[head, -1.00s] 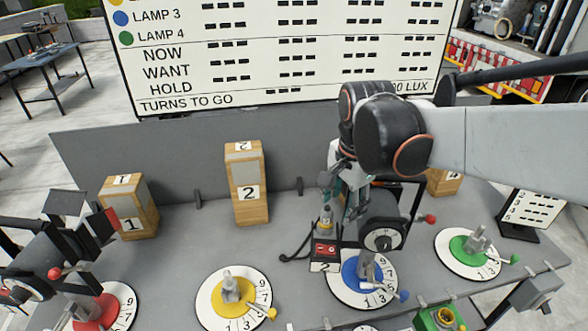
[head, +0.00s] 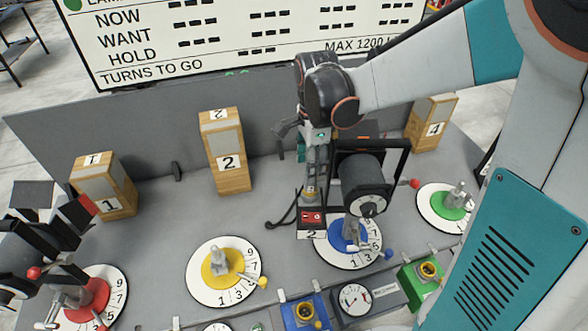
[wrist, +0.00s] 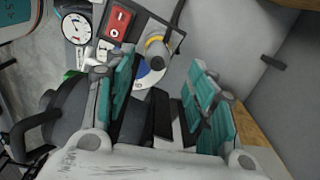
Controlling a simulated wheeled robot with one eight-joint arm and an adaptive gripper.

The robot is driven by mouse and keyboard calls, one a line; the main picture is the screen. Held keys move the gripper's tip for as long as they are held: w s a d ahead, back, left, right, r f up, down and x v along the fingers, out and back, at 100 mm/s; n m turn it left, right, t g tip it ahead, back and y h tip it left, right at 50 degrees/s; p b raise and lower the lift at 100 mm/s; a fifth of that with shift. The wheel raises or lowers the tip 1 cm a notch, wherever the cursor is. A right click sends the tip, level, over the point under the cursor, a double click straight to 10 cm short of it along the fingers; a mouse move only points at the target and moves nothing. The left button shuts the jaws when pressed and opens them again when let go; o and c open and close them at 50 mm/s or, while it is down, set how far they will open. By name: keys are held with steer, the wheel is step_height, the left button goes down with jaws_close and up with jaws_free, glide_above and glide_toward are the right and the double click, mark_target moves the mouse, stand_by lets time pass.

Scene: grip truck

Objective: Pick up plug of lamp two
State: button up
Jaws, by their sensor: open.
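The plug that appears to be lamp two's, a grey piece with a yellow band (head: 310,188), stands on a small black box with a red face (head: 312,217) marked 2. In the wrist view the plug (wrist: 156,46) shows between and just beyond my fingertips. My gripper (head: 314,150) is above the plug, pointing down, with its teal fingers apart and nothing held between them; it also shows in the wrist view (wrist: 165,60). A black cable (head: 281,222) curves out left of the box. My gripper partly covers the plug's upper part in the head view.
A black lamp (head: 362,180) stands close right of my gripper, over the blue dial (head: 347,237). Yellow (head: 222,266) and green (head: 447,205) dials lie either side. Wooden block 2 (head: 228,160) stands left. A grey back panel (head: 150,140) rises behind.

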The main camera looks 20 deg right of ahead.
mark_target(310, 186)
steer(key=shift+s+f, duration=0.2)
steer(key=shift+f, duration=0.3)
steer(key=shift+f+b, duration=0.55)
steer(key=shift+f, duration=2.25)
steer(key=shift+c, duration=0.6)
jaws_close()
